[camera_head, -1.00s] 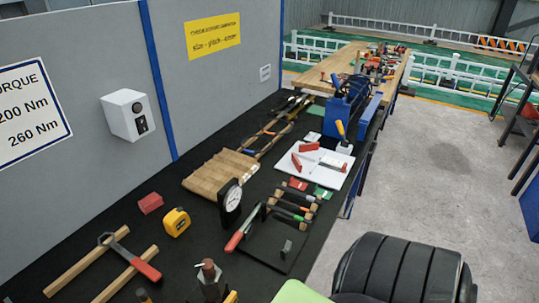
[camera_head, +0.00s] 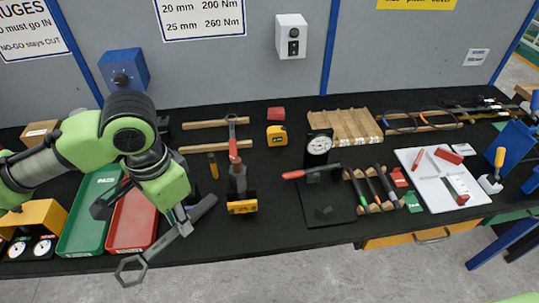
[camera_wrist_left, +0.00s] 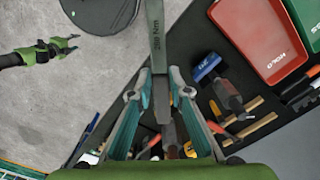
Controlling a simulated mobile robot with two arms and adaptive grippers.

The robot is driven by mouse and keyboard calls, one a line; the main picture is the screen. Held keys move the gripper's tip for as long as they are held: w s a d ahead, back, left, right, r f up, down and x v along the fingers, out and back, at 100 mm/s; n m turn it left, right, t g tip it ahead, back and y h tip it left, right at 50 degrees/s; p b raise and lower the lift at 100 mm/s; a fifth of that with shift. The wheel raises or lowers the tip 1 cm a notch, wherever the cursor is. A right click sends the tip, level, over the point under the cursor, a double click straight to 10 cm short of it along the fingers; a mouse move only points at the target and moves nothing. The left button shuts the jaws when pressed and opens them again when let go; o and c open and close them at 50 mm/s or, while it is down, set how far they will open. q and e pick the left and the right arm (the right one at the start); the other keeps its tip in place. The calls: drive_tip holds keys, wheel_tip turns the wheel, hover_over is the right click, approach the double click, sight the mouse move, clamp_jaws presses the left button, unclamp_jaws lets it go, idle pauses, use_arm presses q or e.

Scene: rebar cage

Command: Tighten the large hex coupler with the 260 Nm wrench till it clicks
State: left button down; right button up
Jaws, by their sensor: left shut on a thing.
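The wrench's open hex ring (camera_head: 131,270) hangs over the floor, apart from any coupler. The left wrist view shows its bar (camera_wrist_left: 157,35), marked 260 Nm, between the fingers (camera_wrist_left: 158,88). A dark coupler (camera_head: 238,182) stands upright in a yellow-faced holder (camera_head: 242,206). A blue-faced holder (camera_wrist_left: 207,66) shows in the left wrist view with a dark piece (camera_wrist_left: 228,95). I cannot tell which coupler is larger. My right gripper (camera_wrist_left: 70,44) looks open and empty over the floor.
A red tray (camera_head: 131,222) and a green tray (camera_head: 88,212) lie left of the holders. A dial gauge (camera_head: 318,146) and a white board (camera_head: 443,182) are to the right.

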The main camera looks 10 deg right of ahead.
use_arm(q)
drive_tip(key=w+d+r+m+p, duration=0.1)
drive_tip(key=d+r+m+p, duration=0.4)
drive_tip(key=d+m, duration=0.5)
drive_tip(key=w+d+r+m+p, duration=0.1)
drive_tip(key=d+r+m+p, duration=0.45)
drive_tip(key=m, duration=0.75)
drive_tip(key=f+b, duration=0.1)
drive_tip(key=f, duration=0.1)
drive_tip(key=f+b, duration=0.2)
drive_tip(key=f, duration=0.1)
drive_tip(key=shift+s+d+f, duration=0.1)
drive_tip(key=shift+d+f, duration=0.2)
drive_tip(key=shift+f, duration=0.05)
use_arm(e)
wheel_tip(320, 180, up, 8)
drive_tip(key=w+a, duration=0.1)
drive_tip(key=shift+w+a+r, duration=0.25)
drive_tip(key=shift+w+a, duration=0.1)
drive_tip(key=shift+w, duration=0.05)
use_arm(q)
drive_tip(key=shift+p, duration=0.45)
use_arm(e)
drive_tip(key=shift+r, duration=0.45)
use_arm(q)
drive_tip(key=shift+p, duration=0.35)
use_arm(e)
drive_tip(key=shift+a+r, duration=0.15)
drive_tip(key=shift+r, duration=0.25)
